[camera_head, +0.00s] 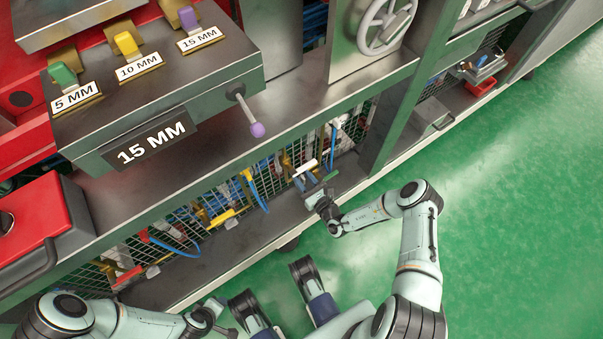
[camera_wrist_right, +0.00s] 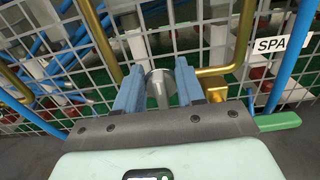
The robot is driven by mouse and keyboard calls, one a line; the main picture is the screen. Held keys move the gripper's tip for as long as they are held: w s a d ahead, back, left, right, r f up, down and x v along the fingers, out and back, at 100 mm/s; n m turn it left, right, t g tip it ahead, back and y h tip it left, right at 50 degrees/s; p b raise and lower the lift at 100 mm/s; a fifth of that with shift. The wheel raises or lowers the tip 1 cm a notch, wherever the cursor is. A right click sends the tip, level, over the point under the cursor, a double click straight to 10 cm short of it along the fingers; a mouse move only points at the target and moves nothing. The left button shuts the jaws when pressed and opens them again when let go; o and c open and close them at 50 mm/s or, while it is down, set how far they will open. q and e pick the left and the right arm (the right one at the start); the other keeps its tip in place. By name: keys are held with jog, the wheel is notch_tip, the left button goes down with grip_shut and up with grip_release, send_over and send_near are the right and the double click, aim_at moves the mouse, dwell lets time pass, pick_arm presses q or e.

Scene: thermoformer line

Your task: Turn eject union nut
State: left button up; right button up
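My right gripper (camera_head: 311,184) reaches into the low mesh-backed bay under the machine. In the right wrist view its two blue fingers (camera_wrist_right: 158,88) are apart, with a silver round-headed part (camera_wrist_right: 161,82) between their tips. I cannot tell whether the fingers press on it. A brass fitting (camera_wrist_right: 216,90) with a brass pipe sits just right of the fingers. No label names the union nut, so I cannot tell which part it is. My left gripper (camera_head: 215,322) is low at the bottom of the head view, away from the bay; its fingers are unclear.
A green handle (camera_wrist_right: 278,121) and a partly cut-off "SPA" label (camera_wrist_right: 283,44) lie right of the gripper. Blue pipes and wire mesh surround it. Above stand a panel with "15 MM" plate (camera_head: 150,143), a purple-knobbed lever (camera_head: 257,130) and a handwheel (camera_head: 386,27). Green floor (camera_head: 520,200) is clear.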

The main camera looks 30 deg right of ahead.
jog(key=shift+a, duration=0.1)
grip_shut()
pick_arm(q)
jog(key=shift+w+r, duration=0.1)
jog(key=shift+r, duration=0.05)
pick_arm(e)
jog(key=m, duration=0.2)
jog(key=m+p, duration=0.1)
jog(key=m, duration=0.1)
jog(key=shift+d, duration=0.25)
pick_arm(q)
jog(key=shift+s+f+b, duration=0.2)
jog(key=shift+b, duration=0.3)
pick_arm(e)
jog(key=m, duration=0.4)
jog(key=f+m, duration=0.1)
jog(key=m, duration=0.8)
jog(key=shift+d+f+m, duration=0.15)
jog(key=shift+d+m, duration=0.25)
